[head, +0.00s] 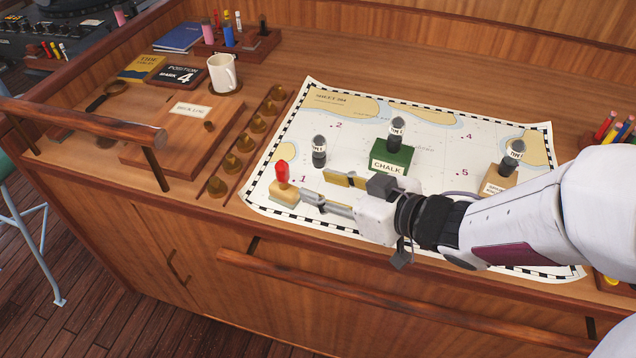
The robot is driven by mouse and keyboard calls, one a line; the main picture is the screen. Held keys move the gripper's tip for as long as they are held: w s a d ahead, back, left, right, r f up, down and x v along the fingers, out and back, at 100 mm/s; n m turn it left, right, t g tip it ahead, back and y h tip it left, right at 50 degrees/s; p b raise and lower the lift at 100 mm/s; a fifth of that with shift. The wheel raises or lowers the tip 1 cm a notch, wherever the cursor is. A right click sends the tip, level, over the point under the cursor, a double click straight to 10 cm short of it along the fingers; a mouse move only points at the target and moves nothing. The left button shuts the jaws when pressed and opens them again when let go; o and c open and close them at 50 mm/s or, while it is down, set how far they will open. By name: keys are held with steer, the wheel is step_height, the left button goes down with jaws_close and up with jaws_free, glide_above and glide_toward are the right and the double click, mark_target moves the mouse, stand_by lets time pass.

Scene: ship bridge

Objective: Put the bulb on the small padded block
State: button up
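A red bulb-shaped piece (282,172) stands upright on a small pale tan block (285,194) at the chart's left front corner. My gripper (315,188) is just right of them, its two fingers apart and pointing left, with nothing visible between them. The fingers look clear of the red piece. I cannot tell whether these are bulbs too.
The chart (350,120) covers the middle of the wooden desk. A rack of brass knobs (246,143) runs along its left. A white mug (222,73), books (178,37) and a wooden rail (80,118) are farther left. Coloured pens (612,130) stand at the right.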

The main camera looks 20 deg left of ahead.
stand_by(0.8)
steer(key=w+d+r+m+t+h, duration=0.2)
steer(key=w+d+h, duration=0.15)
steer(key=d, duration=0.45)
steer(key=w+d+r+m+t+h, duration=0.3)
steer(key=d+h, duration=0.1)
steer(key=d, duration=0.3)
steer(key=s+d+r+m+h, duration=0.1)
steer(key=s+d+m+h, duration=0.35)
steer(key=d, duration=0.75)
steer(key=s+d+m+g, duration=0.1)
steer(key=s+g, duration=0.1)
steer(key=s, duration=0.7)
steer(key=s+d+f+m+g, duration=0.1)
steer(key=s+m+g, duration=0.1)
steer(key=s, duration=0.7)
steer(key=shift+s+d+g, duration=0.15)
steer(key=shift+d+g, duration=0.25)
steer(key=shift+g, duration=0.3)
steer(key=shift+f, duration=0.1)
